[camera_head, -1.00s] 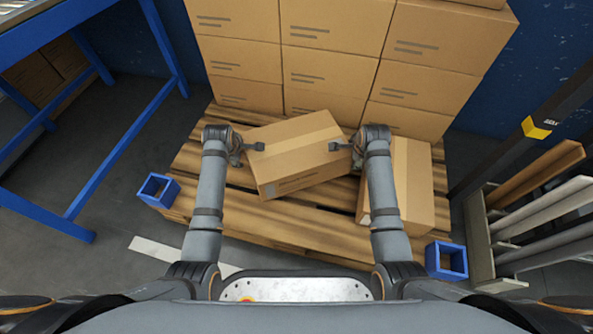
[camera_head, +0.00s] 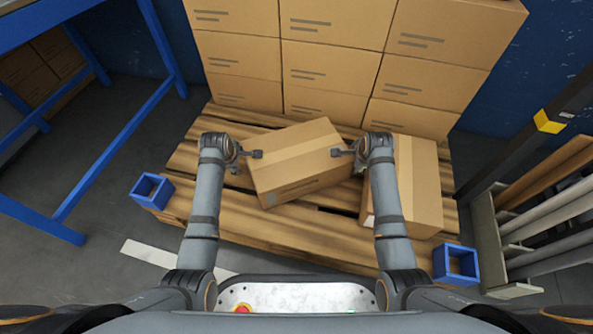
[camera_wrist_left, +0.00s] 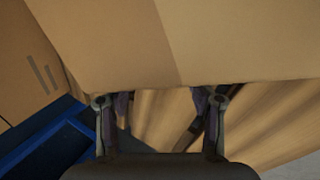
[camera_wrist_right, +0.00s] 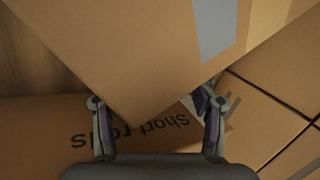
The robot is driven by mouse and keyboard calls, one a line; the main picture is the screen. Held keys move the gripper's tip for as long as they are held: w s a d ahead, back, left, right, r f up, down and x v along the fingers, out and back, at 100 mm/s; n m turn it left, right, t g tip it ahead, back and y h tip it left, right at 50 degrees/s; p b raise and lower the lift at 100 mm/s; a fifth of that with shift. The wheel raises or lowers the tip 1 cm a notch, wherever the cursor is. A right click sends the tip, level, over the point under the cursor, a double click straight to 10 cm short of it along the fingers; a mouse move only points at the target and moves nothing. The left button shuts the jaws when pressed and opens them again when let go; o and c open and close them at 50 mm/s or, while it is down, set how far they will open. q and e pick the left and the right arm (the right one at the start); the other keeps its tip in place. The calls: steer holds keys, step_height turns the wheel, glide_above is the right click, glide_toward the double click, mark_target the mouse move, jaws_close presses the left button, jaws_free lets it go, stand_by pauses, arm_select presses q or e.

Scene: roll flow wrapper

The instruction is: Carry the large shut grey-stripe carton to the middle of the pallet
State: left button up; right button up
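The shut carton (camera_head: 297,172) is brown, with a paler tape band along its top. It sits turned at an angle between my grippers, over the pallet (camera_head: 270,232); I cannot tell if it touches the boards. A grey strip on it shows in the right wrist view (camera_wrist_right: 214,28). My left gripper (camera_head: 256,154) is at its left side and my right gripper (camera_head: 338,153) at its right side, both seemingly against it. In the wrist views the fingers of the left (camera_wrist_left: 158,104) and right (camera_wrist_right: 158,104) stand apart, with carton faces just beyond.
Another carton (camera_head: 418,185) stands on the pallet at the right, close to my right forearm. A tall stack of cartons (camera_head: 335,50) rises behind. A blue frame (camera_head: 110,145) stands left, a rack (camera_head: 490,235) right.

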arm_select(q)
steer(key=shift+a+r, duration=0.1)
steer(key=shift+a, duration=0.2)
arm_select(e)
steer(key=shift+d+r, duration=0.1)
steer(key=shift+d, duration=0.2)
arm_select(q)
steer(key=o, duration=0.5)
arm_select(e)
steer(key=shift+o, duration=0.3)
arm_select(q)
steer(key=shift+a, duration=0.1)
arm_select(e)
steer(key=o, duration=0.5)
steer(key=shift+d, duration=0.1)
steer(key=shift+c, duration=0.2)
arm_select(q)
steer(key=shift+r, duration=0.1)
steer(key=v, duration=1.1)
steer(key=shift+s+r, duration=0.2)
steer(key=shift+r, duration=0.15)
arm_select(e)
steer(key=v, duration=1.2)
arm_select(q)
steer(key=shift+r, duration=0.1)
